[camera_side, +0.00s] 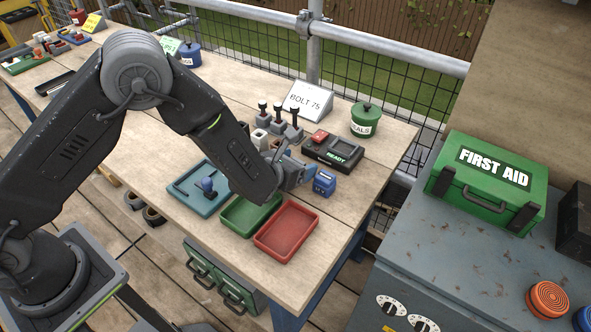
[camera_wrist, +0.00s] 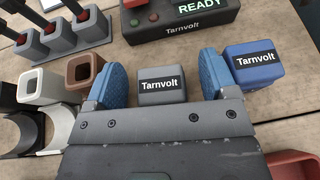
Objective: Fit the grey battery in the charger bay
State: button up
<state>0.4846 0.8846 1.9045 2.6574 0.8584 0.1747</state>
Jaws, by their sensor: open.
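The grey battery (camera_wrist: 162,91), marked Tarnvolt, sits on the bench between my gripper's open blue-padded fingers in the wrist view; whether they touch it I cannot tell. My gripper (camera_wrist: 160,70) is open and low over the bench; in the side view my gripper (camera_side: 292,174) hides the grey battery. The charger (camera_side: 336,152), dark with a green READY display, stands just beyond. In the wrist view the charger (camera_wrist: 184,28) is cut by the top edge, so its bay is not clear. A blue battery (camera_wrist: 254,70) stands close to the right finger; it also shows in the side view (camera_side: 324,183).
A lever stand (camera_wrist: 62,40), a brown square tube (camera_wrist: 86,75) and a white one (camera_wrist: 61,126) lie left of my gripper. Blue (camera_side: 184,198), green (camera_side: 230,222) and red (camera_side: 310,244) trays are in front. A green jar (camera_side: 366,118) stands right of the charger.

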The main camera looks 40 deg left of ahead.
aim_at(298, 160)
jog(key=shift+w+f, duration=0.1)
jog(key=shift+w, duration=0.15)
jog(key=shift+c, duration=0.4)
jog(key=c, duration=1.1)
notch_tip(298, 160, up, 10)
jog(key=shift+w+f, duration=0.15)
jog(key=shift+f, duration=0.1)
jog(key=shift+c, duration=0.2)
jog(key=w+a+r+n+y, duration=0.1)
jog(key=w+a+r, duration=0.4)
jog(key=w, duration=0.5)
jog(key=w+d+f, duration=0.1)
jog(key=d+f, duration=0.1)
jog(key=d, duration=0.1)
jog(key=w+d+f, duration=0.1)
jog(key=d+f, duration=0.1)
jog(key=d, duration=0.2)
jog(key=w+d+f, duration=0.1)
jog(key=d+f, duration=0.1)
jog(key=d, duration=0.2)
jog(key=shift+f, duration=2.25)
